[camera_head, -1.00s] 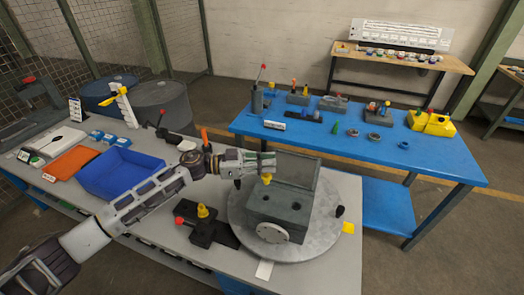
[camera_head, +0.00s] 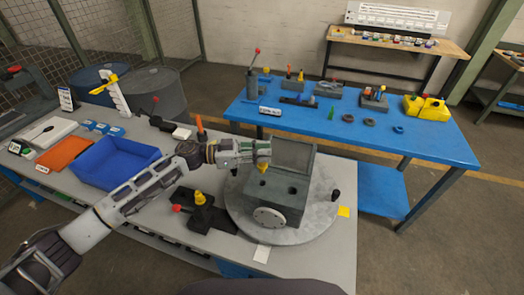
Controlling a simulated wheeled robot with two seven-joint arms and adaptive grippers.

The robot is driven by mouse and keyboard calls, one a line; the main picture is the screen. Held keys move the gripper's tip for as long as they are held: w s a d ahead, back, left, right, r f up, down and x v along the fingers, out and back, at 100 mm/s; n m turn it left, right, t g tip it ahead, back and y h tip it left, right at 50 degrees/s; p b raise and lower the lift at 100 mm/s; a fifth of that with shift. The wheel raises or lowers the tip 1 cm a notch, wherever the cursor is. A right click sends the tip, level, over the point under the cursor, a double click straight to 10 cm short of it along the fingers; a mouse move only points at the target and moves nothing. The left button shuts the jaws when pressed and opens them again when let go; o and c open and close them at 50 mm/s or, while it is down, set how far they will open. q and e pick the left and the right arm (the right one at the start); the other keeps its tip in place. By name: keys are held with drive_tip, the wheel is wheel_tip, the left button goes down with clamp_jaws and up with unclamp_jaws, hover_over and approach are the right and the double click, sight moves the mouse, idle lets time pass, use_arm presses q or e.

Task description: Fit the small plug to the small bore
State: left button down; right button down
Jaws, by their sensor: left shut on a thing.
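My left gripper (camera_head: 264,155) is shut on a small yellow plug (camera_head: 263,167), which points down from the fingertips. It hangs over the back left part of the top of a dark grey block (camera_head: 282,205). Two dark bores show in that top: a left bore (camera_head: 262,183) and a right bore (camera_head: 292,190). The plug appears above the left bore, apart from the top face; the exact gap is hard to tell. The block stands on a round grey plate (camera_head: 315,222). My right gripper is not in view.
A dark fixture with a yellow piece (camera_head: 200,198) and a red knob (camera_head: 176,208) stands left of the plate. A blue tray (camera_head: 118,165) lies farther left. A grey raised panel (camera_head: 293,155) stands behind the block. A blue table (camera_head: 430,150) holds several parts behind.

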sight(262, 171)
use_arm(q)
drive_tip(key=shift+f+b, duration=0.95)
drive_tip(key=shift+f, duration=1.45)
drive_tip(key=shift+p, duration=1.15)
idle(0.8)
drive_tip(key=shift+f+b, duration=0.95)
drive_tip(key=shift+f, duration=1.1)
idle(1.0)
drive_tip(key=c, duration=1.3)
unclamp_jaws()
